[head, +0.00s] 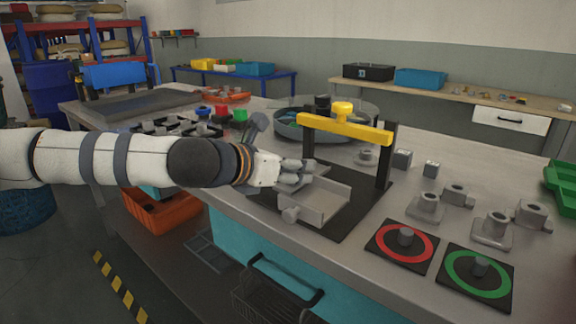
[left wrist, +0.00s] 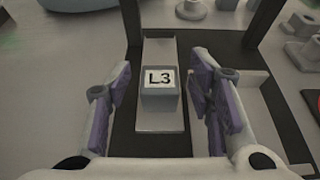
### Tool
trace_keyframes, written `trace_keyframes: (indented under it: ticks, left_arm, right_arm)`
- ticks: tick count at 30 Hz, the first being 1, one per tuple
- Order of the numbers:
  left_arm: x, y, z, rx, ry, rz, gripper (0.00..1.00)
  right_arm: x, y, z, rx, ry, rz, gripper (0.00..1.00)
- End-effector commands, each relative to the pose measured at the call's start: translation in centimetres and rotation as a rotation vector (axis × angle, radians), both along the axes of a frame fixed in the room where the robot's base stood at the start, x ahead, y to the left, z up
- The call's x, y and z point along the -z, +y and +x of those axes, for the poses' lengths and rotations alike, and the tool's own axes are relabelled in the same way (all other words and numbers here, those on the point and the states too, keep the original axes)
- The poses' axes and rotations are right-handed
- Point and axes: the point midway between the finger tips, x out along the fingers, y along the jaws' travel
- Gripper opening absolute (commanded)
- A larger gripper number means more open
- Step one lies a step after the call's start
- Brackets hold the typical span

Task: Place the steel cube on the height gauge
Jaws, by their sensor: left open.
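A steel cube (left wrist: 160,82) with a white "L3" label on top sits on a light grey strip (left wrist: 158,122) in the left wrist view. This strip lies on the black base of the height gauge, which has dark posts and a yellow crossbar (head: 343,124). My left gripper (head: 302,174) is at the near left side of the gauge. In the left wrist view its purple-padded fingers (left wrist: 160,100) are open, one on each side of the cube, with a gap on both sides. The gripper hides this cube in the head view. My right gripper is not in view.
Two other small grey blocks (head: 402,159) (head: 431,169) stand right of the gauge. Several grey fixtures (head: 427,205) stand further right. A red-ringed pad (head: 402,246) and a green-ringed pad (head: 477,277) lie near the front edge. A round tank (head: 290,129) stands behind the gauge.

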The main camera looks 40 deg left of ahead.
Motion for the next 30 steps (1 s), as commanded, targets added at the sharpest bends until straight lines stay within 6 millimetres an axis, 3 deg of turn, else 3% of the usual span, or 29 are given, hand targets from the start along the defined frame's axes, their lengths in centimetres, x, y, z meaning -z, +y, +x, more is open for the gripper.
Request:
trace_keyframes:
  ticks: [5, 14, 16, 21, 30]
  left_arm:
    - [-1.7, 0.2, -1.4, -0.002, -0.010, -0.003, 0.48]
    - [-6.1, 0.6, -9.0, -0.001, -0.041, -0.006, 0.48]
    - [-5.0, 0.8, -9.6, -0.004, -0.016, -0.008, 0.48]
    - [-4.8, 0.8, -10.9, -0.001, 0.000, -0.003, 0.48]
    - [-4.9, 0.9, -11.1, 0.000, 0.000, 0.000, 0.48]
  right_arm:
    - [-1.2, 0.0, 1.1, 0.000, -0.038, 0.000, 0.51]
    - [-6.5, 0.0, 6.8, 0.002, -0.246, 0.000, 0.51]
    - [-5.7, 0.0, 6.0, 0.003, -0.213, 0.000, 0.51]
    - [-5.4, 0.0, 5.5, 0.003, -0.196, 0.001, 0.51]
    - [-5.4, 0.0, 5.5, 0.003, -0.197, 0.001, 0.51]
